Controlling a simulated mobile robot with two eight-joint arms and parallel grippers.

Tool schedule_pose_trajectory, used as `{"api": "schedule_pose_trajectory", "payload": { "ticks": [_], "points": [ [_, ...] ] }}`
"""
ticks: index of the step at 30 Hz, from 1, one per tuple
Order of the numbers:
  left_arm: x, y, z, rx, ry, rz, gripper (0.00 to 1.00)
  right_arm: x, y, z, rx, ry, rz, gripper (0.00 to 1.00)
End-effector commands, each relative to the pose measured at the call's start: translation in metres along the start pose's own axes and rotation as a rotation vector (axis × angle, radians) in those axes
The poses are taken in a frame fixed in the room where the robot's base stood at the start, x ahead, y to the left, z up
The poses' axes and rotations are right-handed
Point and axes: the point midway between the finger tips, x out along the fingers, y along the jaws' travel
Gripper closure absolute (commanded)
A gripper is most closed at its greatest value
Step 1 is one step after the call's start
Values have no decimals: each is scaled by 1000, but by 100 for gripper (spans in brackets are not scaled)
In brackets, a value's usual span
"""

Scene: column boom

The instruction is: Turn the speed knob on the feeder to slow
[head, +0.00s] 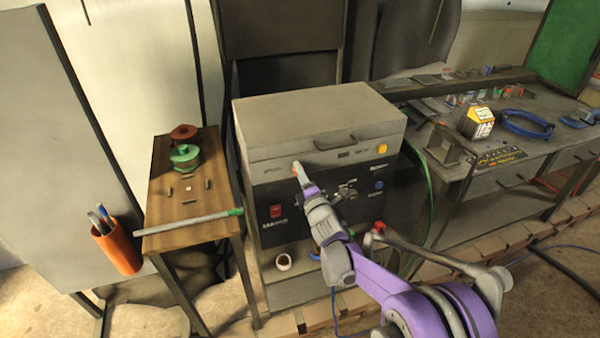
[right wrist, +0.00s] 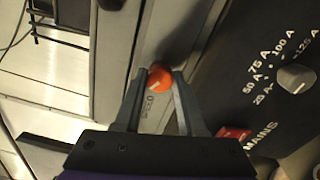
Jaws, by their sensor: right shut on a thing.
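The feeder (head: 318,115) is a grey box with a light strip above a black front panel. A round orange knob (right wrist: 159,80) sits on the light strip. My right gripper (right wrist: 160,92) has one finger on each side of this knob and is shut on it. Small lettering beside the knob is too blurred to read, so its setting cannot be told. In the head view my right gripper (head: 298,174) reaches the left part of the strip, with a bit of orange at its tip. My left gripper is not in view.
The black panel carries a red mains switch (head: 276,211) and a grey knob (right wrist: 296,78) with amp marks. A yellow button (head: 382,149) sits right on the strip. A wooden side table (head: 160,205) stands left; a cluttered bench (head: 470,195) stands right.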

Motion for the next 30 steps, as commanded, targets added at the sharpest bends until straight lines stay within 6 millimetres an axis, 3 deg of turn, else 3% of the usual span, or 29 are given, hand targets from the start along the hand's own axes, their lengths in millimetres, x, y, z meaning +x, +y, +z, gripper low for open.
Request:
{"api": "schedule_pose_trajectory", "payload": {
  "ticks": [15,30],
  "points": [
    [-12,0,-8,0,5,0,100,0,0,0,-432,11,-1,100],
    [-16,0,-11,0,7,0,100,0,0,0,-588,15,-2,100]
  ]
}}
